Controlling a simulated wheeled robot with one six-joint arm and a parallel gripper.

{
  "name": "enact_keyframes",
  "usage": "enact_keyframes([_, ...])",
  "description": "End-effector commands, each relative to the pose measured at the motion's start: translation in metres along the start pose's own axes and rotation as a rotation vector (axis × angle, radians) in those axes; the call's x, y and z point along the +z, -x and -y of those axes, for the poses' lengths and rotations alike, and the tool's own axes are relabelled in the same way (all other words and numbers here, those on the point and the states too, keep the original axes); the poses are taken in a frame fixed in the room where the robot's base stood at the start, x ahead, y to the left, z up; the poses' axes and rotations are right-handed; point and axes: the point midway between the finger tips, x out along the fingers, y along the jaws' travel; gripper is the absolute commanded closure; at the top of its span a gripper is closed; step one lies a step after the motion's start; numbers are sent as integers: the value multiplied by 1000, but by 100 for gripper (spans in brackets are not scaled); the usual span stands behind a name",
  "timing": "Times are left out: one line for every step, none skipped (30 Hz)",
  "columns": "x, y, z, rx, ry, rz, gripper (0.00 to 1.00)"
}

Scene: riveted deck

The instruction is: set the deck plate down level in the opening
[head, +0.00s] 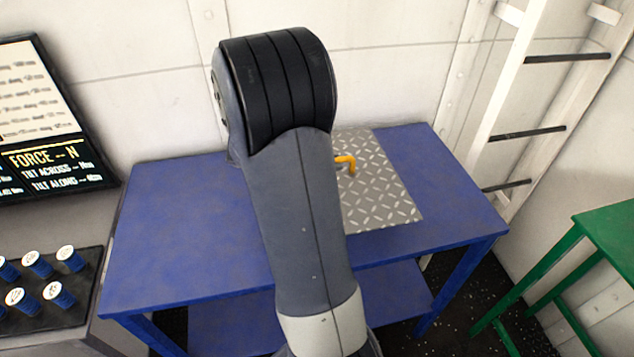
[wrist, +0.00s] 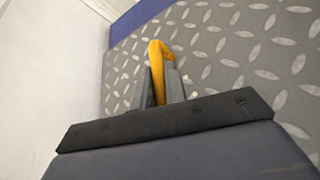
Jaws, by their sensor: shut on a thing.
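The deck plate (head: 382,203) is grey metal with a raised diamond tread, and it shows over the blue table, right of my arm. Its left part is hidden behind my arm. A yellow handle (head: 346,162) stands up from it. In the wrist view the plate (wrist: 215,50) fills much of the picture. My gripper (wrist: 160,88) is shut on the yellow handle (wrist: 156,58), with a grey finger on each side of it. I cannot tell whether the plate touches the table or hangs just above it. No opening shows in either view.
The blue table (head: 185,220) has free room on its left and a strip at its right. A dark display panel (head: 55,165) and blue-sided knobs (head: 55,293) are at the left. A white ladder (head: 510,95) and a green table (head: 605,235) are at the right.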

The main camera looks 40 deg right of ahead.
Motion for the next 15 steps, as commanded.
enact_keyframes([-8, -5, 3, -1, 3, 2, 100])
enact_keyframes([-12, -7, 4, -1, 4, 2, 100])
enact_keyframes([-17, -10, 6, 0, 2, 2, 100])
enact_keyframes([-20, -12, 8, 0, 3, 2, 100])
enact_keyframes([-23, -14, 9, 0, 2, 2, 100])
enact_keyframes([-26, -16, 10, 1, 1, 2, 100])
enact_keyframes([-28, -17, 10, 2, 1, 2, 100])
enact_keyframes([-30, -17, 11, 2, 0, 1, 100])
enact_keyframes([-31, -18, 11, 2, -1, 1, 100])
enact_keyframes([-33, -19, 12, 1, -1, 1, 100])
enact_keyframes([-35, -20, 13, 1, 0, 1, 100])
enact_keyframes([-38, -22, 14, 1, 1, 1, 100])
enact_keyframes([-41, -24, 16, 0, 1, 2, 100])
enact_keyframes([-44, -26, 17, 0, 2, 2, 100])
enact_keyframes([-48, -29, 19, 0, 3, 2, 100])
